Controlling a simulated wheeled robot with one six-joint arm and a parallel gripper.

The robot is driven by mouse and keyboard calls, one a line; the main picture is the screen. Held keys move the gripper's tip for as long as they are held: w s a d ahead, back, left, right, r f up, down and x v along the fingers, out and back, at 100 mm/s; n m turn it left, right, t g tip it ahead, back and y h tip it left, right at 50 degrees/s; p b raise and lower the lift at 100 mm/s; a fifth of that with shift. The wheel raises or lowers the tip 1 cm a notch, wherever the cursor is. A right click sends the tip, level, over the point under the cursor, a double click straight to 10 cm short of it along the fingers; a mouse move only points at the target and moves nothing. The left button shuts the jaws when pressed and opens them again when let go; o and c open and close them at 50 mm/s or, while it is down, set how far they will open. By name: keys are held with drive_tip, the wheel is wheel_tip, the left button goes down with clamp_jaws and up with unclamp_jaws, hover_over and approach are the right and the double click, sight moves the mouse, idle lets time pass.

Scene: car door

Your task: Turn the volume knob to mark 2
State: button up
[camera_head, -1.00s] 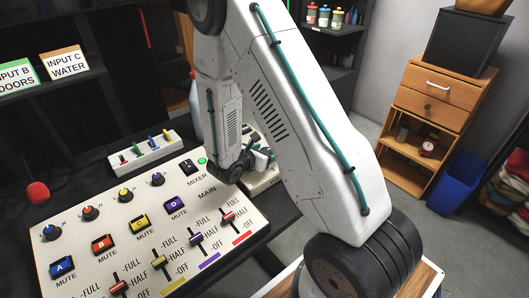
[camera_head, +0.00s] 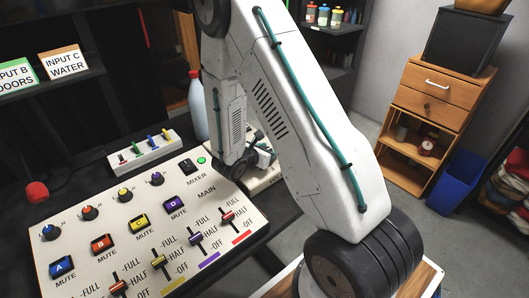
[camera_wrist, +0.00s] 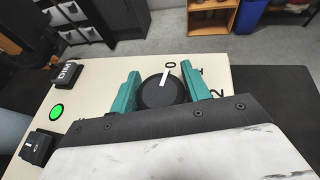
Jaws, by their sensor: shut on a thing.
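The volume knob (camera_wrist: 164,93) is round and black with a white pointer line. It sits on a cream panel (camera_wrist: 230,78) in the wrist view. The pointer aims at the mark 0. A mark partly covered by a finger, likely 1, and the mark 2 (camera_wrist: 217,93) follow to the right. My gripper (camera_wrist: 160,86) is shut on the knob, with one teal finger on each side. In the head view my gripper (camera_head: 262,156) is low at the small panel behind the mixer, and my arm hides the knob.
A large mixer panel (camera_head: 110,222) with knobs, mute buttons and sliders lies left of my gripper. A green button (camera_wrist: 57,111) and black switches are left of the knob in the wrist view. A bottle (camera_head: 197,110) stands behind my forearm. A wooden cabinet (camera_head: 440,95) stands at right.

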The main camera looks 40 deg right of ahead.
drive_tip(key=m+g, duration=0.3)
drive_tip(key=shift+s+d+h, duration=0.1)
drive_tip(key=shift+h, duration=0.3)
drive_tip(key=m+g, duration=0.2)
drive_tip(key=g, duration=0.1)
drive_tip(key=m+g, duration=0.1)
drive_tip(key=shift+s+m+g+y, duration=0.3)
drive_tip(key=shift+m+g, duration=0.1)
drive_tip(key=m+g+y, duration=0.1)
drive_tip(key=m+g, duration=0.2)
drive_tip(key=shift+s+g+y, duration=0.2)
drive_tip(key=shift+g+y, duration=0.1)
drive_tip(key=shift+y, duration=0.1)
drive_tip(key=shift+s+a+m+g+y, duration=0.15)
drive_tip(key=shift+m+g+y, duration=0.65)
drive_tip(key=shift+m, duration=0.25)
drive_tip(key=shift+s+a+m+g+y, duration=0.1)
drive_tip(key=shift+a+m+g+y, duration=0.05)
drive_tip(key=shift+m+g+y, duration=0.8)
drive_tip(key=o, duration=1)
drive_tip(key=shift+c, duration=0.2)
drive_tip(key=shift+v, duration=3.95)
